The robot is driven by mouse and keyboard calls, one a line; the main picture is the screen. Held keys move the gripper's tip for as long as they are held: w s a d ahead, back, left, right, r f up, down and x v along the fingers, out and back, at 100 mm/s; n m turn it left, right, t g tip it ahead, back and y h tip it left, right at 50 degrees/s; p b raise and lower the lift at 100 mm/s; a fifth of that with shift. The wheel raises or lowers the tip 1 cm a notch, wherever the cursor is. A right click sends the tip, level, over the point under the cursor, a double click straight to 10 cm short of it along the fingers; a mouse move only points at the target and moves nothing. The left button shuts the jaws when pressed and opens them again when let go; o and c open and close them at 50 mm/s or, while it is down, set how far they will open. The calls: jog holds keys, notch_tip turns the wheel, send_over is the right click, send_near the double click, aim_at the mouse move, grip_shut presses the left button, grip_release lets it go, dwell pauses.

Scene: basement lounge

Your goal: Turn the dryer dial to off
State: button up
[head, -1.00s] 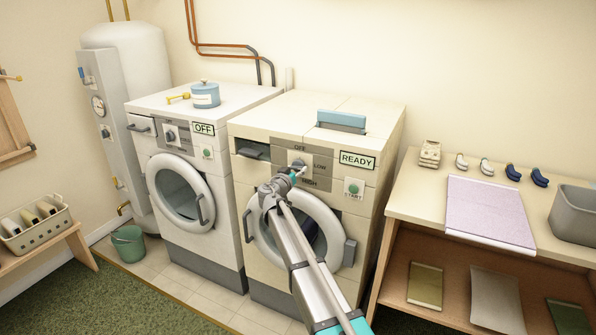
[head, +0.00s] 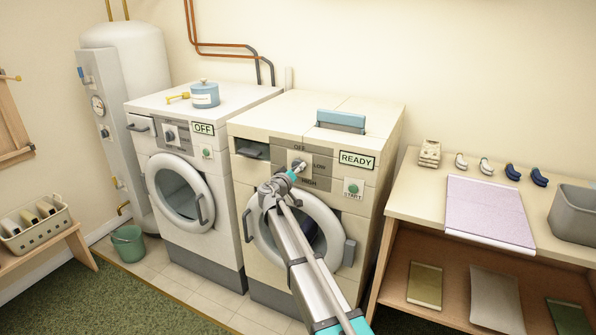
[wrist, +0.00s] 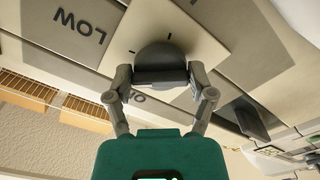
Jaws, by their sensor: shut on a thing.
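The dryer (head: 370,130) is the cream machine on the right, with a sign reading READY. Its dial (head: 299,163) is on the grey front panel, with OFF above, LOW to the right and HIGH below. My gripper (head: 296,169) is at the dial and partly covers it. In the wrist view, the dark, rounded dial knob (wrist: 160,57) is on a pale square plate, and my gripper (wrist: 160,82) is shut on it, with a finger at each side. LOW shows upside down at left; another label is partly hidden behind a finger. I cannot tell where the dial points.
A green START button (head: 353,188) is right of the dial, below the sign. The round door (head: 330,225) is behind my arm. The washer (head: 230,240) on the left has its own dial (head: 169,135) and a sign reading OFF. A table (head: 412,205) stands to the right.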

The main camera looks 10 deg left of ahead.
jog(key=n, duration=0.5)
jog(key=shift+d+n, duration=0.1)
jog(key=shift+n, duration=0.2)
jog(key=n, duration=0.4)
jog(key=shift+r+n, duration=0.15)
jog(key=shift+n, duration=0.15)
jog(key=o, duration=1.1)
jog(key=shift+s, duration=0.2)
jog(key=v, duration=1.1)
jog(key=shift+s+a, duration=0.2)
jog(key=shift+s, duration=0.15)
